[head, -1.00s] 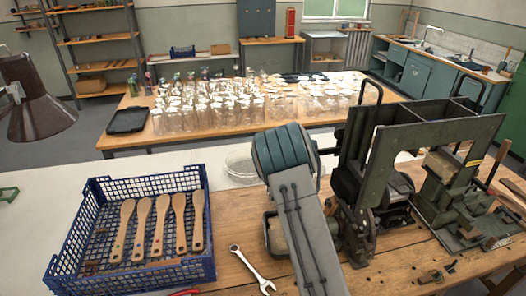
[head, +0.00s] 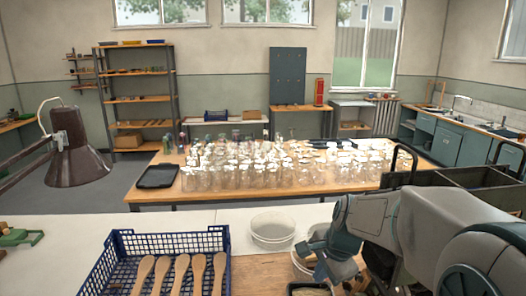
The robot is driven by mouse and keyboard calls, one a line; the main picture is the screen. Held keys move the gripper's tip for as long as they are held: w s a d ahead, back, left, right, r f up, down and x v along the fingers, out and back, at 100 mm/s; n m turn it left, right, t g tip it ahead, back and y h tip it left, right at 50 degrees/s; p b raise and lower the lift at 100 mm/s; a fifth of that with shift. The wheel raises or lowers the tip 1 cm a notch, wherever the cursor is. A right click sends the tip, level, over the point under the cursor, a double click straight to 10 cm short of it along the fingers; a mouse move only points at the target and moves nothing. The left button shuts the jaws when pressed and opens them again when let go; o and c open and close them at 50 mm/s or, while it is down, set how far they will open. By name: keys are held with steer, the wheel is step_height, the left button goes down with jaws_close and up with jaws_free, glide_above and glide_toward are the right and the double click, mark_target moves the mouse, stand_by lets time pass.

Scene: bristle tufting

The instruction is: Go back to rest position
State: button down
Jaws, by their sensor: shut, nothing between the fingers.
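My arm (head: 385,220) reaches in from the lower right, folded and light grey. Its end bends down beside the white tubs, and my gripper (head: 326,266) shows there only small and partly, shut and empty. The gripper is above the front bench, right of the blue crate (head: 228,262), and touches none of the wooden handles.
Wooden brush handles (head: 181,272) lie in the crate. White tubs (head: 272,230) stand between crate and arm. A dark lamp (head: 78,150) hangs at left. A table (head: 300,182) of clear jars stands behind.

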steer(key=s+d+r+n+h+b, duration=0.1)
steer(key=s+n+h, duration=0.1)
steer(key=s+n, duration=1.1)
steer(key=shift+s+d+t+b, duration=0.3)
steer(key=shift+s+t+b, duration=0.1)
steer(key=shift+s, duration=1.65)
